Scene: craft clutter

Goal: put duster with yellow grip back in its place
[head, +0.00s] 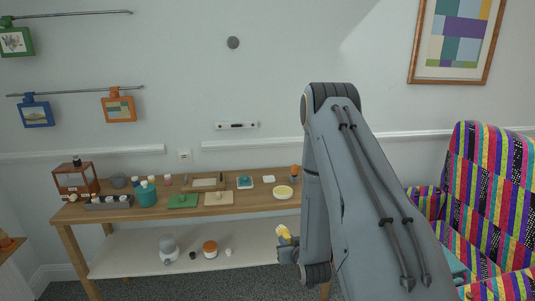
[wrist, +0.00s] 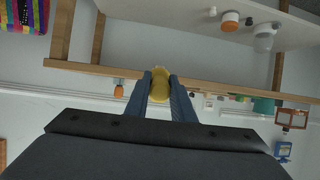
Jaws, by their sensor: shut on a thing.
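The duster with the yellow grip (head: 283,231) is in my gripper (head: 287,241), in front of the table's front edge and below tabletop height in the head view. In the wrist view, which looks upside down, the yellow grip (wrist: 159,83) is between the two blue-grey fingers of my gripper (wrist: 161,88). The fingers are shut on it. Only the yellow part is clearly seen; the rest of the duster is hidden or too small to tell. I cannot make out its place for certain.
The wooden table (head: 122,211) carries a teal pot (head: 147,195), a green block (head: 183,201), a pale yellow dish (head: 283,191), an orange-topped item (head: 295,170) and other clutter. Its lower shelf (head: 130,263) holds a few jars. A patterned armchair (head: 483,190) stands at right.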

